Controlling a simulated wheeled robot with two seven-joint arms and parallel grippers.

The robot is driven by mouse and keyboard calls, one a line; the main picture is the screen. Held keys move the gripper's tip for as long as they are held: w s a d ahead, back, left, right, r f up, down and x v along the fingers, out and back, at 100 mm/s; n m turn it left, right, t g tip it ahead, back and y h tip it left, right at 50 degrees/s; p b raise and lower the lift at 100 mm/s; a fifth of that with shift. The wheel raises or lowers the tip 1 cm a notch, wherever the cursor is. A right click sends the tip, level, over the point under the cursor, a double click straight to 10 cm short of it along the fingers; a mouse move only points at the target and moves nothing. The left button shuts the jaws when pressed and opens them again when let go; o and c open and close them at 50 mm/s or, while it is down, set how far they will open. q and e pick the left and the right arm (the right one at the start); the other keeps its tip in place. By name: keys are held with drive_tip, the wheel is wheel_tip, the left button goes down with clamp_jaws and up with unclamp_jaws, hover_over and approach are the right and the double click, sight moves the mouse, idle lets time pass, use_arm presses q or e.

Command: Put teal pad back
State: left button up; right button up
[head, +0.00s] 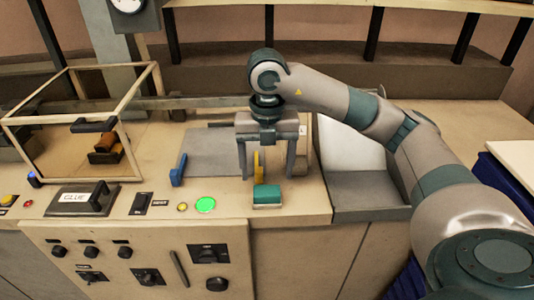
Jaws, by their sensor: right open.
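The teal pad (267,195) sits near the front edge of the console top, below and just in front of my right gripper. My right gripper (266,176) points down with its two fingers spread apart. A yellow upright piece (258,166) shows between the fingers, behind the teal pad. The fingers look empty, and I cannot tell how high their tips are above the surface. My left gripper is not in view.
A grey plate (212,150) with a blue block (178,170) lies left of my right gripper. A grey tray (365,188) lies to the right.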

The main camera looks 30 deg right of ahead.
sight(267, 190)
drive_tip(key=shift+r+b, duration=0.4)
drive_tip(key=shift+r, duration=2.45)
drive_tip(key=shift+f, duration=0.1)
